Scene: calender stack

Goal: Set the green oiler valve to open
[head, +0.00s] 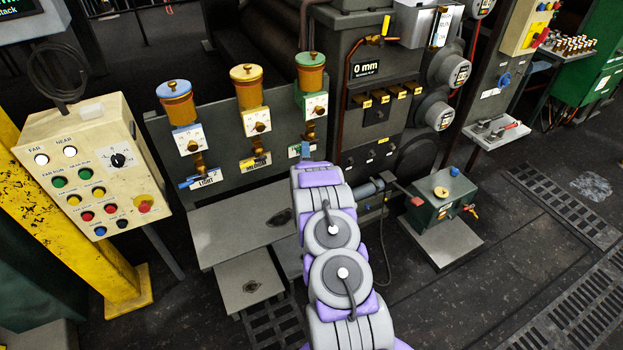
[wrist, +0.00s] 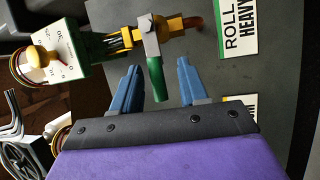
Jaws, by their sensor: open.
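The green oiler (head: 310,72) stands at the right end of the row of three oilers, with a white dial plate under it. In the wrist view its green-edged dial plate (wrist: 57,56) lies at the left, turned on its side. The valve's green lever (wrist: 156,80) hangs from a grey and brass fitting (wrist: 151,38), pointing toward my palm. My gripper (wrist: 160,68) is open, with one blue finger on each side of the lever. Clear gaps show on both sides, and I cannot tell the depth exactly. In the head view my arm hides most of this valve.
The blue-topped oiler (head: 176,100) and yellow-topped oiler (head: 249,95) stand to the left on the same grey panel. A ROLL HEAVY label (wrist: 238,28) is beside the valve.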

